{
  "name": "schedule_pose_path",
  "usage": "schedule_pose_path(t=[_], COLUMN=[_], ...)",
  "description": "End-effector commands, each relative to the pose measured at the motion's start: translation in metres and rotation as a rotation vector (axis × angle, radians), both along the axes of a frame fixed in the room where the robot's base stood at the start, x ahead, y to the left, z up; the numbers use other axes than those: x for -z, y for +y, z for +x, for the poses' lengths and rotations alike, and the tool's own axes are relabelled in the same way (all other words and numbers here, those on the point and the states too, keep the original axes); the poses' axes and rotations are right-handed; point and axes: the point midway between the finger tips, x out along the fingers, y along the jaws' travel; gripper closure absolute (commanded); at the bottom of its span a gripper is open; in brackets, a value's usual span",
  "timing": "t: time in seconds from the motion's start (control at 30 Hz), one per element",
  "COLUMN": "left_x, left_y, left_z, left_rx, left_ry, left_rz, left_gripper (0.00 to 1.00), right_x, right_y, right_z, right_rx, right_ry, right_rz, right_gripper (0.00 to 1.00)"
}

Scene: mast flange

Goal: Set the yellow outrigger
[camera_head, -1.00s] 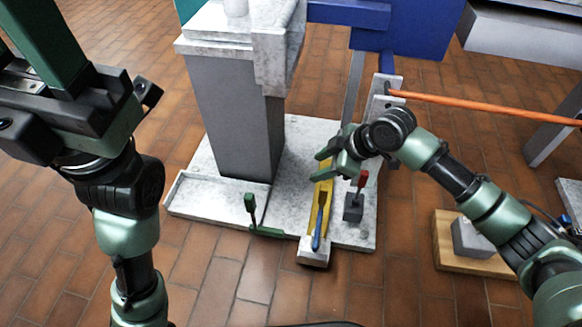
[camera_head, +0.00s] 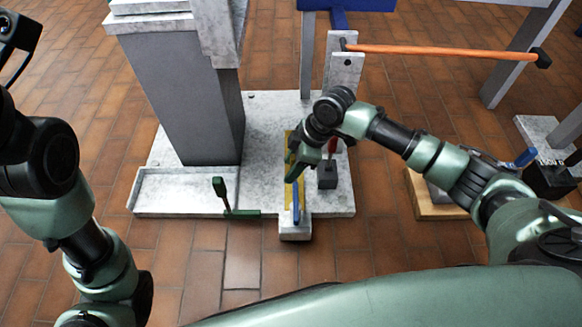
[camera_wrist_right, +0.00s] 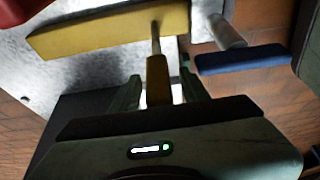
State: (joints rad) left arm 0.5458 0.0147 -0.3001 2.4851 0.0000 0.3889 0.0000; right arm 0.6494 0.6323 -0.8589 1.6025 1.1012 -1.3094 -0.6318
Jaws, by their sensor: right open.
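The yellow outrigger bar (camera_head: 287,187) lies on the grey base plate (camera_head: 265,130), partly hidden by my right gripper in the head view. In the right wrist view the yellow bar (camera_wrist_right: 110,32) runs across the top, with a thin stem and yellow grip (camera_wrist_right: 157,80) pointing toward me. My right gripper (camera_wrist_right: 160,92) is open, with one finger on each side of that grip; I cannot tell whether they touch it. In the head view my right gripper (camera_head: 297,165) is low over the bar. My left arm shows at the left, but its gripper is out of view.
A blue handle (camera_head: 295,205) stands at the bar's near end. A red lever on a dark block (camera_head: 327,176) is close on the right, a green lever (camera_head: 220,192) on the left. A grey column (camera_head: 190,95) rises behind. An orange rod (camera_head: 440,53) extends right.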

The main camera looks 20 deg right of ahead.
Motion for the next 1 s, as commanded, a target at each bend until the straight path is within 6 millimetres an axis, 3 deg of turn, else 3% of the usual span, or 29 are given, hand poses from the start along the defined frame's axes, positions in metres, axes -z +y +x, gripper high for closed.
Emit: schedule_pose_path(t=[0.17,0.33,1.0], left_x=[-0.0006,-0.0006,-0.0005], left_y=[0.0000,-0.0001,-0.0002], left_z=[-0.0001,-0.0001,-0.0001], left_rx=[0.000,0.000,0.001], left_ry=[0.000,0.000,-0.001], left_rz=[0.000,0.000,0.000], left_gripper=[0.56,0.56,0.56], right_x=[-0.0007,-0.0008,-0.0009], right_y=[0.0002,0.0003,0.0003], right_z=[0.0002,0.0001,0.0002], right_rx=[0.000,0.000,0.000], right_ry=[0.000,0.000,-0.001], right_rz=[0.000,0.001,0.001], right_gripper=[0.55,0.99,1.00])
